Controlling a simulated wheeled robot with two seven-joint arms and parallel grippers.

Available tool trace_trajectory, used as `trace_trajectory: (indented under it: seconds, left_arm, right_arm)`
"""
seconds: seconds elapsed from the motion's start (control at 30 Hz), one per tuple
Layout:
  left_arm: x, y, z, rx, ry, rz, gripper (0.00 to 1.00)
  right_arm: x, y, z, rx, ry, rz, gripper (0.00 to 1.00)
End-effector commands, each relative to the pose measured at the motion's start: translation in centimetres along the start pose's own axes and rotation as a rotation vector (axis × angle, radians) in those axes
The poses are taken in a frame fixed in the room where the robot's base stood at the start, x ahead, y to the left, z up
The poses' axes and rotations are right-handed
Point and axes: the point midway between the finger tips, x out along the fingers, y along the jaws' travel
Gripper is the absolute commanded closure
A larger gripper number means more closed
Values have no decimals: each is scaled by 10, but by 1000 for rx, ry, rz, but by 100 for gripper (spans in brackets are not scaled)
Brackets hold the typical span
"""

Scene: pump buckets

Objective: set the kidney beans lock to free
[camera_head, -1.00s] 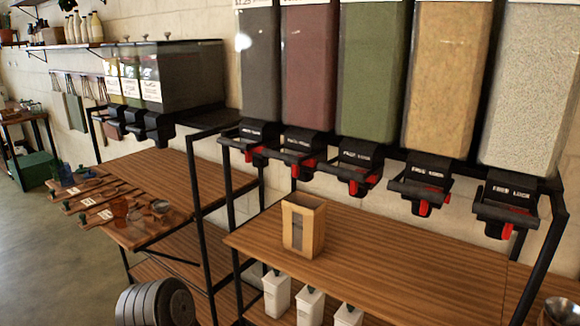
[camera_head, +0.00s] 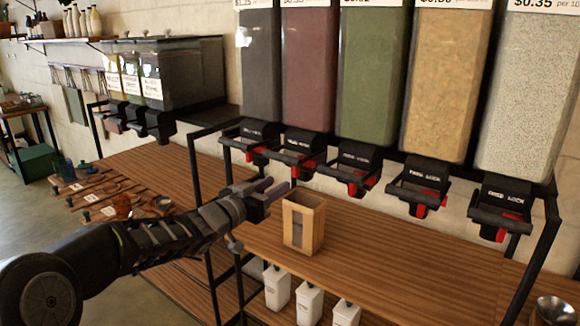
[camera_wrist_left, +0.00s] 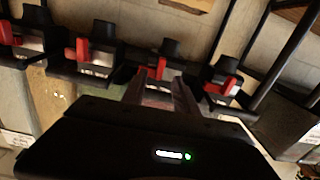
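The dark red hopper (camera_head: 309,70) is second from the left in the row; its label is cut off, so I cannot read whether it is the kidney beans one. Its black dispenser (camera_head: 303,143) below has a red lever (camera_head: 308,167). My left gripper (camera_head: 279,190) is in front of and below the dispensers, just left of the wooden box, touching nothing I can see. In the left wrist view its fingers (camera_wrist_left: 158,93) are apart with nothing held, pointing toward the row of black dispensers and red levers (camera_wrist_left: 160,70). My right gripper is out of view.
A wooden box (camera_head: 304,222) stands on the shelf (camera_head: 370,265) under the hoppers. White containers (camera_head: 309,303) hang below. Other dispensers with red levers (camera_head: 357,183) sit close on the right. A black frame post (camera_head: 192,175) stands left. A metal bowl (camera_head: 553,310) is lower right.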

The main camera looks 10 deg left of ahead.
Motion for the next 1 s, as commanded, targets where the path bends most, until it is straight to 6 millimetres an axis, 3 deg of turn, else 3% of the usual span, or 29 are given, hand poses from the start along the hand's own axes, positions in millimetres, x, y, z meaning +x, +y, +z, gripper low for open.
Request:
trace_trajectory:
  seconds: [0.1, 0.53, 1.0]
  left_arm:
    - [-3, -3, -20, 28, 26, 4, 65]
    - [3, -2, -20, 28, 25, 5, 65]
    - [67, -2, -22, 27, 25, 5, 65]
  right_arm:
    - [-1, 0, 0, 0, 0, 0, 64]
    - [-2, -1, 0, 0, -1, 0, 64]
    - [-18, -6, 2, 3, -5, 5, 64]
